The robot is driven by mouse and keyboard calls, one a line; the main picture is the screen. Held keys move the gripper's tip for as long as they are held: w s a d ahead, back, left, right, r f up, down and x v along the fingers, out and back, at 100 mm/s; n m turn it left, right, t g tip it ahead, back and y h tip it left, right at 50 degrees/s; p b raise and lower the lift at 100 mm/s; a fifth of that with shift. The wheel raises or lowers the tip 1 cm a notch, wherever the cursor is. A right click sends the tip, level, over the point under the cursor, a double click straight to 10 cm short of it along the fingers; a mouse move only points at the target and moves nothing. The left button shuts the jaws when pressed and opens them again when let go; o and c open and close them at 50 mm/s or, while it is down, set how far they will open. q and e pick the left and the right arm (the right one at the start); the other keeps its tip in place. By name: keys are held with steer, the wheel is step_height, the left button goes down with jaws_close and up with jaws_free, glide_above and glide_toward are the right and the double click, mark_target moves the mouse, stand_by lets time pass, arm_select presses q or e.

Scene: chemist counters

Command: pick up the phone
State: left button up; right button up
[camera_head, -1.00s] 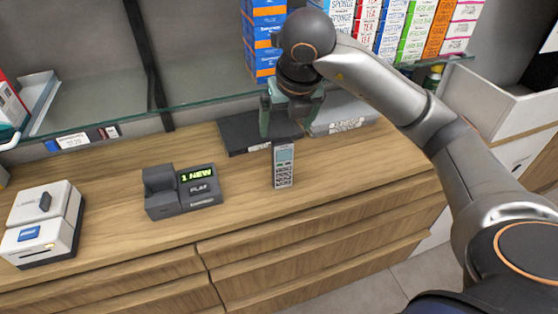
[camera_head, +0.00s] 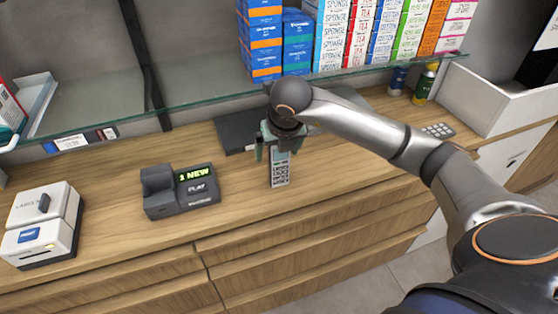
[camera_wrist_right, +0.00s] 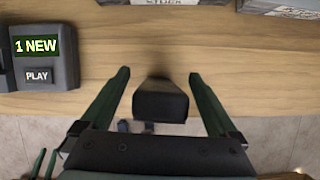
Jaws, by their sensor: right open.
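The phone (camera_head: 280,172) is a grey handset with a keypad, standing on the wooden counter near its front edge. Its upper part is partly hidden by my right gripper (camera_head: 280,150) in the head view. In the right wrist view the phone (camera_wrist_right: 160,101) shows as a dark block seen from its top end. My right gripper (camera_wrist_right: 158,76) is open, with one finger on each side of the phone and a visible gap to each.
A dark answering machine (camera_head: 180,192) reading "1 NEW" stands left of the phone. A white label printer (camera_head: 42,225) is farther left. A dark flat box (camera_head: 234,133) lies behind the phone. A glass shelf (camera_head: 205,101) with boxes overhangs the back.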

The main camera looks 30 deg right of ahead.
steer(key=shift+c, duration=0.2)
jaws_close()
stand_by(0.6)
